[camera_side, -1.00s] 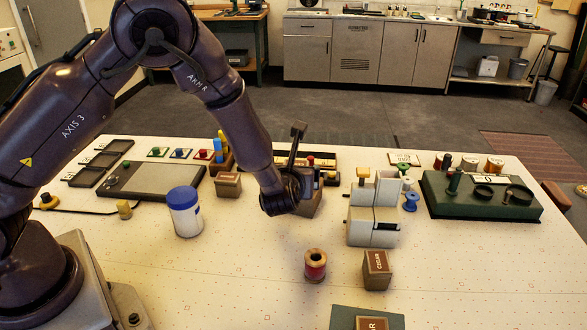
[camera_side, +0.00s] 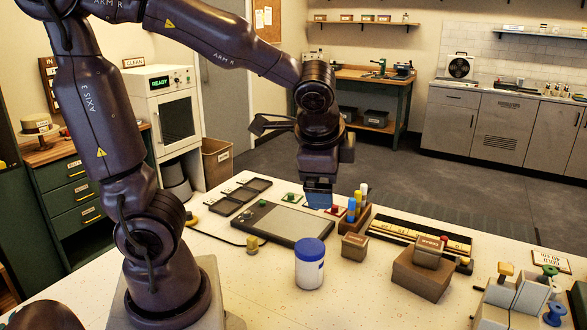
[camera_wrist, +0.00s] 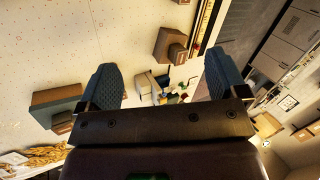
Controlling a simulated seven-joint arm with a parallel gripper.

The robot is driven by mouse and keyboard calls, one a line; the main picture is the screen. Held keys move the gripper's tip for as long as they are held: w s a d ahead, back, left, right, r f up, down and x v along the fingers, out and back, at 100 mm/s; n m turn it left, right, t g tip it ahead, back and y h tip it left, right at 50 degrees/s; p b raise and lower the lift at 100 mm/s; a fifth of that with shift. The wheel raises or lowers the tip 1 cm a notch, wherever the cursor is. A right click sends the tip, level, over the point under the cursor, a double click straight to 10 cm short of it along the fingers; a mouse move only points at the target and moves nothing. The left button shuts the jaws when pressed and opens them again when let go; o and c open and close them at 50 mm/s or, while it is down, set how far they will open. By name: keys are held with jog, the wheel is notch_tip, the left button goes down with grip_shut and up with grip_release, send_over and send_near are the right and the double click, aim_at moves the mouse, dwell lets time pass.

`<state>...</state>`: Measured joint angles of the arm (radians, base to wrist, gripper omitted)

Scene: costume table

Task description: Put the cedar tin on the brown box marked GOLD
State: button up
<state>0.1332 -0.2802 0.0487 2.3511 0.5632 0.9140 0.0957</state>
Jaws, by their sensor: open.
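A small brown tin (camera_side: 430,251) rests on top of a larger brown box (camera_side: 420,278) right of centre in the side view. The tin's pale label is too small to read surely, and I cannot read a GOLD mark on the box. My gripper (camera_side: 319,192) is open and empty, raised behind and left of that box, above the grey tablet area. In the wrist view a small block (camera_wrist: 178,53) sits by a brown box (camera_wrist: 168,42), beyond my open blue fingers (camera_wrist: 162,78). Another small brown tin (camera_side: 355,246) stands on the table left of the box.
A white jar with a blue lid (camera_side: 309,262) stands in front of the small tin. A pen holder (camera_side: 352,222) and a long black tray (camera_side: 420,237) lie behind. A grey stepped stand (camera_side: 512,297) is at the right. The table's front middle is clear.

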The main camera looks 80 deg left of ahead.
jog(key=s+d+r+n+t+h, duration=0.2)
jog(key=s+d+r+n+h, duration=0.1)
jog(key=s+d+n+h, duration=0.1)
jog(key=s+d+n, duration=0.1)
jog(key=s, duration=0.1)
jog(key=shift+s+r+n+t+h, duration=0.3)
jog(key=shift+r+h, duration=0.05)
jog(key=shift+h, duration=0.05)
